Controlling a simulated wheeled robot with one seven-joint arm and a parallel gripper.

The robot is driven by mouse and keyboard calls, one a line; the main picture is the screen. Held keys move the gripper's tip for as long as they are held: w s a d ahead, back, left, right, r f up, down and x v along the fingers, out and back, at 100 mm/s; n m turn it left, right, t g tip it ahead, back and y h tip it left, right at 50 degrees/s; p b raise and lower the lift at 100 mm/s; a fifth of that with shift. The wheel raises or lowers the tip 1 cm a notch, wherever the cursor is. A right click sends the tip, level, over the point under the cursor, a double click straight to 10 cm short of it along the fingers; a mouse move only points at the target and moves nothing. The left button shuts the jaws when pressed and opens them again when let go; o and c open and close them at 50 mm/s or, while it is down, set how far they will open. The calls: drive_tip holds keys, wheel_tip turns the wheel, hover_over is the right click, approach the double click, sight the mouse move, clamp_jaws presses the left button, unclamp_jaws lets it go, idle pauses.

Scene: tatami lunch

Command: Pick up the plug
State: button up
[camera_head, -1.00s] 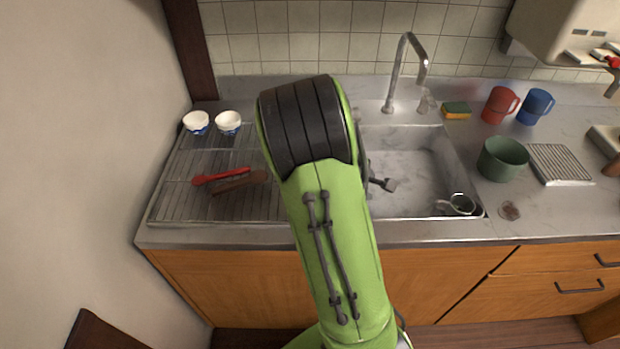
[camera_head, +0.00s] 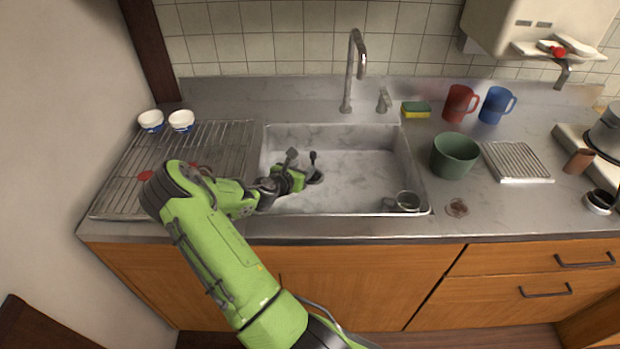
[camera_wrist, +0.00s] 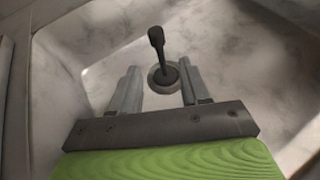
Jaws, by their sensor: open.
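The plug (camera_wrist: 164,65) is dark, with a thin stem and a knob on top. It sits at the round drain in the sink, between and beyond my fingertips in the wrist view. In the head view the plug (camera_head: 313,160) shows just right of my fingers. My gripper (camera_wrist: 160,90) is open and empty, its two grey fingers to either side of the drain in the picture. In the head view my gripper (camera_head: 300,163) is low in the left part of the sink (camera_head: 350,140). I cannot tell the exact gap to the plug.
A glass (camera_head: 408,199) lies in the sink's front right corner. The faucet (camera_head: 350,70) rises behind the sink. A drying rack (camera_head: 225,150) with white cups stands left. A sponge (camera_head: 416,109), mugs and a green pot (camera_head: 455,156) stand right. The sink's middle is clear.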

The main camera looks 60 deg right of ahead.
sight(313, 159)
drive_tip(key=b+x, duration=0.2)
drive_tip(key=x, duration=0.6)
drive_tip(key=shift+d+f, duration=0.3)
drive_tip(key=shift+f, duration=0.05)
drive_tip(key=shift+a+r, duration=0.1)
drive_tip(key=shift+c, duration=0.2)
clamp_jaws()
